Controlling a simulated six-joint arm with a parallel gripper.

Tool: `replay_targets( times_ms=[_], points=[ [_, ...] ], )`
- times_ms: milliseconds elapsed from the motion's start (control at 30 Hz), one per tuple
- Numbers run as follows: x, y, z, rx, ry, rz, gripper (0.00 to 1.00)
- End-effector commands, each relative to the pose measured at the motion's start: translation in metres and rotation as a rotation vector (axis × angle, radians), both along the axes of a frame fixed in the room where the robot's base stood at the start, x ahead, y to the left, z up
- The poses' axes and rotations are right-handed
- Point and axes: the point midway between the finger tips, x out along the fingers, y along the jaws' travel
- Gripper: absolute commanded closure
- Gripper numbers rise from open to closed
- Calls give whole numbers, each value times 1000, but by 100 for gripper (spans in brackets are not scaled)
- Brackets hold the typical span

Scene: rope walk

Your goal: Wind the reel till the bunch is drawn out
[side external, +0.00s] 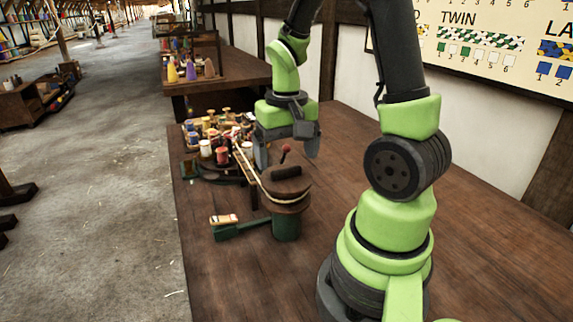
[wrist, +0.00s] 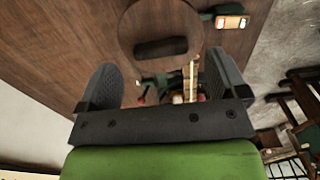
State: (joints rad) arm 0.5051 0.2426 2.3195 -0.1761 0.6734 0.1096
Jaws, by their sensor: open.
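The reel (side external: 290,188) is a round brown wooden disc on a green stand (side external: 286,228) on the bench, with a dark block (side external: 288,172) on top. The reel also shows in the wrist view (wrist: 140,25). A red knob (side external: 286,148) shows by its far side, between my fingers in the picture. Pale strands (side external: 246,166) run from around the reel back toward the spools (side external: 207,148); whether these are the bunch I cannot tell. My gripper (side external: 287,160) is open and empty, pointing down over the reel's far edge.
A green tool with a pale orange block (side external: 224,220) lies left of the reel. Many coloured spools crowd the bench behind it. A second table (side external: 222,70) with coloured cones stands farther back.

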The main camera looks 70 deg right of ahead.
Motion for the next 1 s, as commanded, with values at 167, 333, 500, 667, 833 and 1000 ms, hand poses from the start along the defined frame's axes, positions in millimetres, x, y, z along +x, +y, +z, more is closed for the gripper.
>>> replay_targets(
  times_ms=[167,333,500,667,833,1000],
  points=[
    [0,0,-22,2,4,0,8],
    [0,0,-29,0,0,0,8],
    [0,0,-30,-1,-1,0,8],
    [0,0,-30,-1,-1,0,25],
    [0,0,-29,-1,-1,0,58],
    [0,0,-29,-1,-1,5,58]
  ],
)
